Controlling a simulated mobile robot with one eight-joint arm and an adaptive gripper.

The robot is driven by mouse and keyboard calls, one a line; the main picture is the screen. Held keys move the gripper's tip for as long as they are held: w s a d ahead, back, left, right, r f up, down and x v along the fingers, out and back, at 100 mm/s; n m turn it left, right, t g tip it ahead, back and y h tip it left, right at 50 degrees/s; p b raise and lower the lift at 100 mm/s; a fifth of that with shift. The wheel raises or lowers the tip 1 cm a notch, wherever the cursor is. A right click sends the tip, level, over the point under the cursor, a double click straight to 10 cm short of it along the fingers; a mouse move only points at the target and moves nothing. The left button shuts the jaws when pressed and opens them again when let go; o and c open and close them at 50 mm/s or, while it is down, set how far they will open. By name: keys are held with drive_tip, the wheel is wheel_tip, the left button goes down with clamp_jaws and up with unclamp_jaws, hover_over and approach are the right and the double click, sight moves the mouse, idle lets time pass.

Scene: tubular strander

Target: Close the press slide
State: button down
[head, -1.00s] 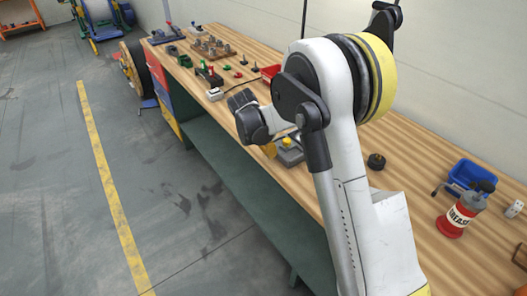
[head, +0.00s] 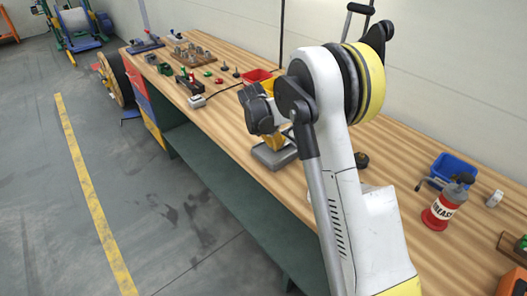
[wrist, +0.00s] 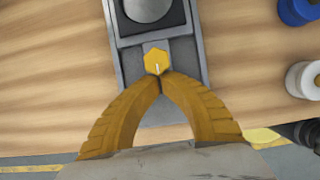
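The press (wrist: 188,60) is a narrow grey metal fixture on the wooden bench, with a dark slide part holding a round grey disc (wrist: 148,8) at the top edge of the wrist view. A yellow hexagonal knob (wrist: 155,60) sits on its near part. My gripper (wrist: 160,78) has its two ochre fingers with the tips together just on the near side of the knob, with nothing visible between them. I cannot tell whether the tips touch the knob. In the head view the press base (head: 272,158) shows below my gripper (head: 273,146), which partly hides it.
A blue spool (wrist: 300,10) and a white spool (wrist: 305,79) stand right of the press in the wrist view. A blue bin (head: 452,170) and a red-and-grey grease bottle (head: 441,212) stand farther right on the bench. Bench around the press's left side is clear.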

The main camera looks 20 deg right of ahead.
sight(293, 135)
drive_tip(key=shift+w+d, duration=0.25)
drive_tip(key=shift+d, duration=0.35)
drive_tip(key=shift+w+d, duration=0.2)
drive_tip(key=shift+d, duration=0.4)
drive_tip(key=shift+a, duration=0.15)
